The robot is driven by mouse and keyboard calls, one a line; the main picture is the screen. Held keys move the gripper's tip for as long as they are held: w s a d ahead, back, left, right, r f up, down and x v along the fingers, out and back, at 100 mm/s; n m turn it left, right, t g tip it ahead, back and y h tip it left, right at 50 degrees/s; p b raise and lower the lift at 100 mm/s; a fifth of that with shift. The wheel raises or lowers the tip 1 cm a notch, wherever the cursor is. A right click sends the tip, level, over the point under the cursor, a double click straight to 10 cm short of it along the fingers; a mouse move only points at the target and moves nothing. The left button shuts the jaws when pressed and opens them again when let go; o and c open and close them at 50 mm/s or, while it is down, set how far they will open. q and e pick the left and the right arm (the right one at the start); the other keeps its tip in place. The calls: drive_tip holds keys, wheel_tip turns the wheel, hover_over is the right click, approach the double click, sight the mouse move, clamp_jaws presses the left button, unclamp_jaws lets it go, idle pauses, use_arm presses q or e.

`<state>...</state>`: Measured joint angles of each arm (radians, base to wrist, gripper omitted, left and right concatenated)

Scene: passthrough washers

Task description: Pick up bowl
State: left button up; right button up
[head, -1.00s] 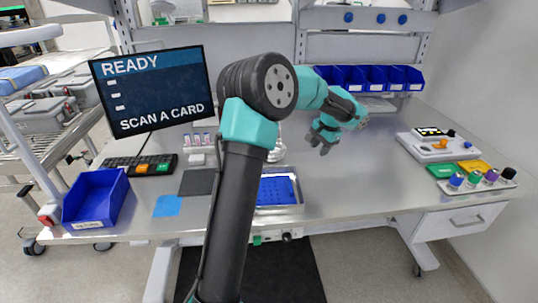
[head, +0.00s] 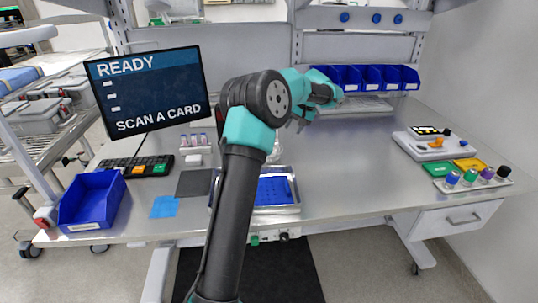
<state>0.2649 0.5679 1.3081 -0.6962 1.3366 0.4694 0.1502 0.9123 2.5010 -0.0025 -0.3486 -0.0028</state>
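My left gripper (head: 299,122) is over the back middle of the grey bench, in front of the blue bins. It is small and partly behind my own arm, so its opening cannot be made out. I see nothing clearly held in it. A shiny, clear or metallic round thing (head: 275,151), possibly the bowl, stands on the bench just right of my arm's elbow, below the gripper in the picture. My arm hides part of it, so its shape is uncertain. My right gripper is not in view.
A metal tray with a blue insert (head: 273,191) lies at the front middle. A blue bin (head: 92,202), keyboard (head: 118,168) and screen (head: 150,90) are at left. Several blue bins (head: 365,78) line the back. A white device (head: 432,145) is at right. The right-middle bench is clear.

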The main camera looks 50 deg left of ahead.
sight(280, 154)
use_arm(q)
drive_tip(key=x, duration=1)
drive_tip(key=shift+f, duration=0.1)
drive_tip(key=shift+x, duration=2.6)
drive_tip(key=shift+a, duration=0.1)
drive_tip(key=shift+w, duration=0.1)
clamp_jaws()
